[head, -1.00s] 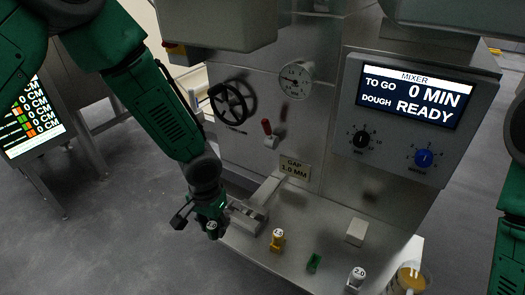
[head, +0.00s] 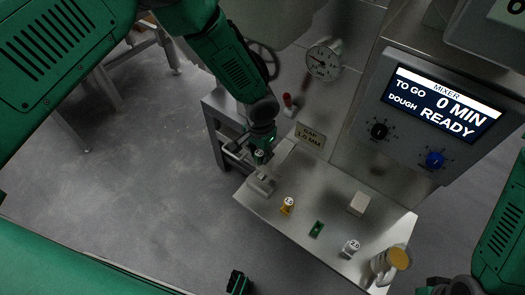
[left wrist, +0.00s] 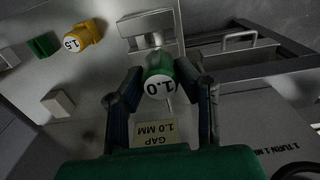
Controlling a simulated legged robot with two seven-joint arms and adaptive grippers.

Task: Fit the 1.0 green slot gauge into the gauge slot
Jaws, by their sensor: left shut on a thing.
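The green 1.0 slot gauge (left wrist: 160,80) is in my left gripper (left wrist: 160,99), its white numbered top facing the left wrist camera. In the head view, my left gripper (head: 260,150) is shut on it at the counter's left edge. The metal fixture with the gauge slot (left wrist: 148,28) lies just beyond the gauge in the left wrist view; it also shows below the gripper in the head view (head: 261,186). The gauge overlaps the fixture's near side, and its lower end is hidden, so I cannot tell whether they touch.
A yellow 1.5 gauge (head: 287,206), a green block (head: 316,229), a white 2.0 gauge (head: 350,248), a pale block (head: 358,204) and a yellow-lidded jar (head: 391,263) stand on the counter. The GAP 1.0 MM sign (head: 310,137) is behind the fixture.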

